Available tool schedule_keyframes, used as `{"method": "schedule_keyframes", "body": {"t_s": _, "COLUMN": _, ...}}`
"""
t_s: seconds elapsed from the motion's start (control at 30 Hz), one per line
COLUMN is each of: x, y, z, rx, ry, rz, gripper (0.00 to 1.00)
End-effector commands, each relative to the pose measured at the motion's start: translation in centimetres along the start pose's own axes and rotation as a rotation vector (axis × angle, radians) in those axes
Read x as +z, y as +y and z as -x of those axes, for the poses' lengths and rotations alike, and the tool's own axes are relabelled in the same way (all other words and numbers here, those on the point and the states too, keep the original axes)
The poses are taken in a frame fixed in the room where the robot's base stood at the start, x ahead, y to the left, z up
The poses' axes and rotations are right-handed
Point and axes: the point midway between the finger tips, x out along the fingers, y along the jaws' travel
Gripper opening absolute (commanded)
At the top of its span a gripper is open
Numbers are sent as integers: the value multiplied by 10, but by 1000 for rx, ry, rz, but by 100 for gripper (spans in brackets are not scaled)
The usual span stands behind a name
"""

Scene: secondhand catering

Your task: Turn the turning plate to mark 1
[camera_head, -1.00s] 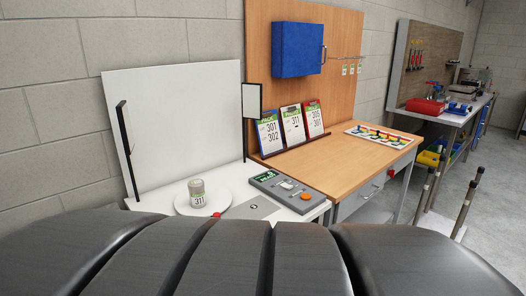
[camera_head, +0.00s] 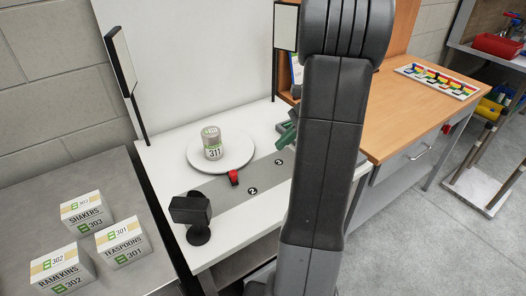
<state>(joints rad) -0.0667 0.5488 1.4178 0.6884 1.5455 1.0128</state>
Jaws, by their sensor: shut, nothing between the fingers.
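The turning plate (camera_head: 240,160) is a round white disc on the white table, and a can labelled 311 (camera_head: 212,146) stands upright on it. A red pointer (camera_head: 233,177) sits at its front edge. A grey strip in front bears round marks: one reads 2 (camera_head: 252,190), another further right (camera_head: 279,162) is too small to read surely. I cannot make out mark 1. My gripper (camera_head: 286,134) shows only as a small green part left of my arm, right of the plate and apart from it. It is shut and empty; my arm hides most of it.
A black box on a stand (camera_head: 192,210) is at the table's front left. A grey table at left holds cartons of shakers (camera_head: 88,213), teaspoons (camera_head: 123,242) and ramekins (camera_head: 62,270). A wooden desk (camera_head: 398,115) is at right. My arm hides the control panel.

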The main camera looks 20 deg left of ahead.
Motion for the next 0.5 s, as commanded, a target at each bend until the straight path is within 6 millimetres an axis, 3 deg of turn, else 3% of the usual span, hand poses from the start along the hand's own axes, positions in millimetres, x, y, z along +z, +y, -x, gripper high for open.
{"method": "schedule_keyframes", "body": {"t_s": 0.17, "x": 1, "y": 1, "z": -23, "rx": 4, "ry": -1, "rz": 0, "gripper": 0}}
{"method": "schedule_keyframes", "body": {"t_s": 0.5, "x": 0, "y": 2, "z": -95, "rx": 5, "ry": 1, "rz": 0, "gripper": 0}}
